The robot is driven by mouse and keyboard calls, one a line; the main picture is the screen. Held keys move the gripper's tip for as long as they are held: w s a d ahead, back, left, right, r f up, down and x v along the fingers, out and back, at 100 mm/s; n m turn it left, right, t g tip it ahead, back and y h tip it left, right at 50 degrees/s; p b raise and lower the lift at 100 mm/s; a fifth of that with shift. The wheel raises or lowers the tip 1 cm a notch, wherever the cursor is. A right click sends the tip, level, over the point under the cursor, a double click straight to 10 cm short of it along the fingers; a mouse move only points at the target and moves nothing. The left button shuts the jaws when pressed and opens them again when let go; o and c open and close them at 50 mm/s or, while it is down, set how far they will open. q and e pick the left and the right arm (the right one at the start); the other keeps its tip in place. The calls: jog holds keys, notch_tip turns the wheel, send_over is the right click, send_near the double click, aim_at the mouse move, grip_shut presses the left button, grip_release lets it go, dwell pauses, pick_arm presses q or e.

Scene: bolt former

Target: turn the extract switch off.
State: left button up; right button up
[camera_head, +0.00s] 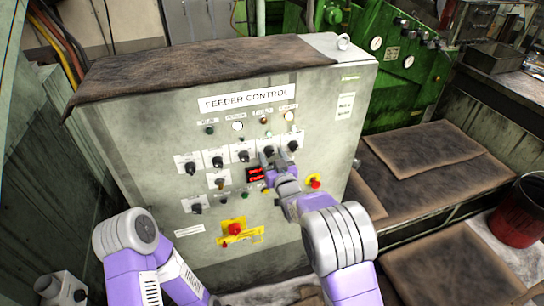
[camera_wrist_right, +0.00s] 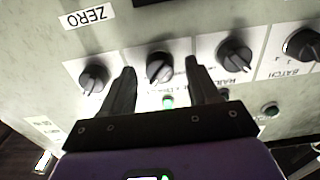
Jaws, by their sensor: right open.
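The feeder control panel (camera_head: 150,130) faces me, with rows of black rotary switches on white plates. My right gripper (camera_head: 268,157) is at the right part of the upper switch row. In the right wrist view my right gripper (camera_wrist_right: 160,75) is open, with one finger on each side of a black switch (camera_wrist_right: 160,67). I cannot tell whether the fingers touch it. The label under this switch is partly hidden and too small to read surely, so I cannot confirm it is the extract switch. My left gripper is out of view.
Neighbouring switches sit close by, one at left (camera_wrist_right: 94,78) and one at right (camera_wrist_right: 235,52). A red button on a yellow plate (camera_head: 235,229) and another red button (camera_head: 315,182) are lower on the panel. A red bucket (camera_head: 519,215) stands far right.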

jog(key=shift+w+a, duration=0.1)
jog(key=shift+w, duration=0.15)
jog(key=c, duration=1)
jog(key=shift+f+n+b, duration=0.1)
jog(key=shift+n+b, duration=0.5)
jog(key=shift+b, duration=0.3)
jog(key=shift+c, duration=0.2)
jog(key=shift+n+b, duration=7.35)
jog(key=shift+n, duration=1.05)
